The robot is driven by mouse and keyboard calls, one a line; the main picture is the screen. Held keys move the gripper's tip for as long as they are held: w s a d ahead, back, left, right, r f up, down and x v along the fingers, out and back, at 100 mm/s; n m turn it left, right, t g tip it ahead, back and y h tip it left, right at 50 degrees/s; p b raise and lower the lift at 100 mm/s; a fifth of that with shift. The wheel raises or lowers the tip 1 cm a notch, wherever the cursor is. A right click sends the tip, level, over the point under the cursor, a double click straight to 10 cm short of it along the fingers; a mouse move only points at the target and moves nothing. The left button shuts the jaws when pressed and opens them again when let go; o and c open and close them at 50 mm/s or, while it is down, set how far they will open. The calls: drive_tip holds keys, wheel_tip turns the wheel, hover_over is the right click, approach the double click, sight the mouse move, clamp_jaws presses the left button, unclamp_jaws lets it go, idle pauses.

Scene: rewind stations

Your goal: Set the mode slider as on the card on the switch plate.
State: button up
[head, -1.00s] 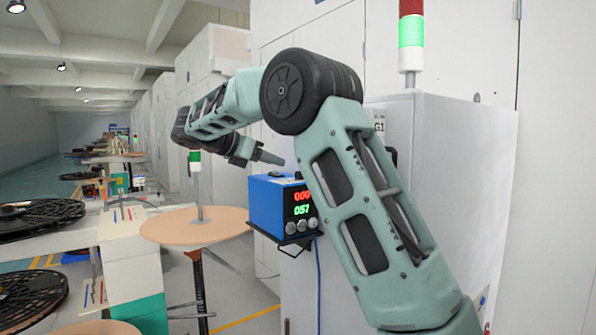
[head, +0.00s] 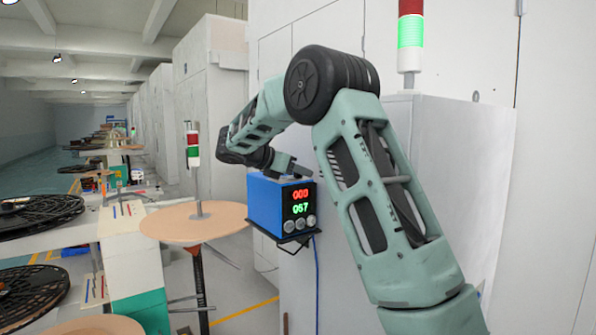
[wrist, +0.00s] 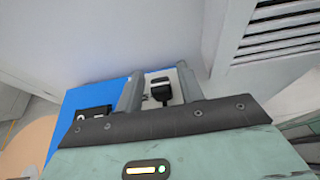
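A blue box (head: 266,203) with a red and green digit display stands on a small shelf on the cabinet. In the wrist view its blue top (wrist: 68,118) carries a light switch plate (wrist: 161,76) with a dark slider knob (wrist: 161,93). My gripper (wrist: 160,72) is open above the box, its two fingers apart, one on each side of the knob; contact cannot be told. In the head view my gripper (head: 285,165) is low over the box top. A black piece with white marks (wrist: 92,113) lies left of the fingers; I cannot read a slider setting.
The white cabinet (head: 450,150) stands right behind the box, and its vent grille (wrist: 277,28) shows at upper right. Black reels (head: 35,215) lie farther left.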

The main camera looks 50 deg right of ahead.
sight(287, 180)
clamp_jaws()
drive_tip(key=a, duration=0.1)
drive_tip(key=w+a+p, duration=0.1)
drive_tip(key=a, duration=0.1)
drive_tip(key=shift+a+r, duration=0.1)
drive_tip(key=shift+a, duration=0.3)
drive_tip(key=shift+o, duration=1.2)
unclamp_jaws()
drive_tip(key=shift+a, duration=0.2)
drive_tip(key=shift+d, duration=0.1)
drive_tip(key=b+v, duration=0.3)
drive_tip(key=v, duration=1.4)
drive_tip(key=shift+a, duration=0.25)
